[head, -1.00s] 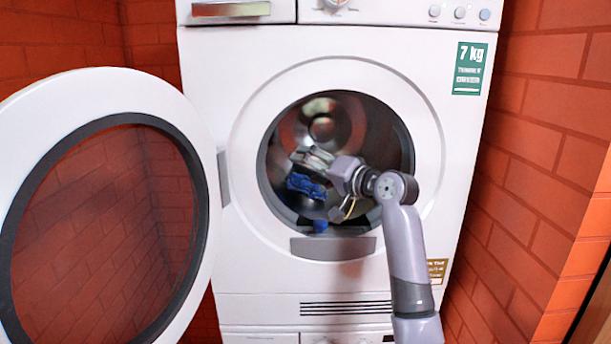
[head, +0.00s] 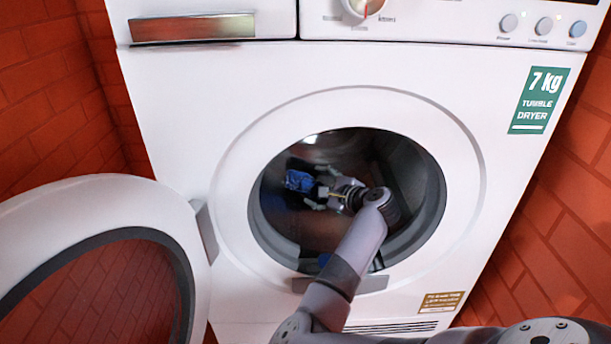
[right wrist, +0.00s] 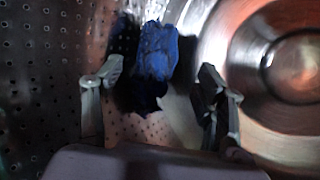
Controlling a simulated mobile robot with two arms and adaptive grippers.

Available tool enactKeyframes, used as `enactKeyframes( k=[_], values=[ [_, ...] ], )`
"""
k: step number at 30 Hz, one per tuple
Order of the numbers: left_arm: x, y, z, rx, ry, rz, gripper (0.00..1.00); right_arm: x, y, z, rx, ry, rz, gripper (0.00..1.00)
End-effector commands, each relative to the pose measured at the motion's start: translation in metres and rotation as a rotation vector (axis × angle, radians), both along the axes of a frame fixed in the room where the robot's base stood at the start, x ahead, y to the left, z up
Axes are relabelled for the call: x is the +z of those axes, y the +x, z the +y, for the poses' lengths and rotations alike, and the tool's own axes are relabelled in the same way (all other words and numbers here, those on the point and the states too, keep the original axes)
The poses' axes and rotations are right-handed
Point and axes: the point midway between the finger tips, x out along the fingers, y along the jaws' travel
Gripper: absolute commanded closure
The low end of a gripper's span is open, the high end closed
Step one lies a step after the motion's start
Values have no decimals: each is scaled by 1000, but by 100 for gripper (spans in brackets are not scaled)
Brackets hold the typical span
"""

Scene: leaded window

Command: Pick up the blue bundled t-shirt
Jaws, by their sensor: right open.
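The blue bundled t-shirt (head: 298,181) is inside the dryer drum (head: 395,165), left of the opening's middle in the head view. My right gripper (head: 303,185) reaches through the round opening, with its fingers pointing left on either side of the shirt. In the right wrist view, the shirt (right wrist: 157,55) lies between and ahead of the two spread fingers (right wrist: 161,72), with dark gaps on both sides. The gripper is open and holds nothing. The shirt's darker near end points towards the palm. My left gripper is not in view.
The white dryer's round rim (head: 465,180) surrounds my right arm. The open door (head: 100,200) stands at the left. A small blue patch (head: 325,259) shows at the opening's lower edge. A brick wall (head: 560,230) stands close on the right.

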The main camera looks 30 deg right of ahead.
Motion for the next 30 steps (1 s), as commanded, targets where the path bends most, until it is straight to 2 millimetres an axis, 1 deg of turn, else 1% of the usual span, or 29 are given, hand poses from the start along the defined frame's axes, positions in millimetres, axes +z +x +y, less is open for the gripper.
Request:
enactKeyframes(
  k=[1,3,7,11,14,18,23,29,30],
  values=[
    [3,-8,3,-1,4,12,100,0,5,0,1,0,-1,35],
    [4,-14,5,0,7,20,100,-2,10,0,1,-1,-1,35],
    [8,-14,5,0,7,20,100,-4,16,0,1,-2,-1,35],
    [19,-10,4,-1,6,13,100,-8,29,1,2,-1,-3,35],
    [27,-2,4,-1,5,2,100,-15,40,1,1,-2,-2,35],
    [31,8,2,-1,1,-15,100,-22,54,1,1,-4,-3,35],
    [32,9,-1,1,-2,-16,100,-26,60,1,0,-5,-3,35],
    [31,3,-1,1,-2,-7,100,-26,60,2,0,-5,-3,35],
    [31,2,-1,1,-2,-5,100,-26,60,2,0,-5,-3,36]
  ],
)
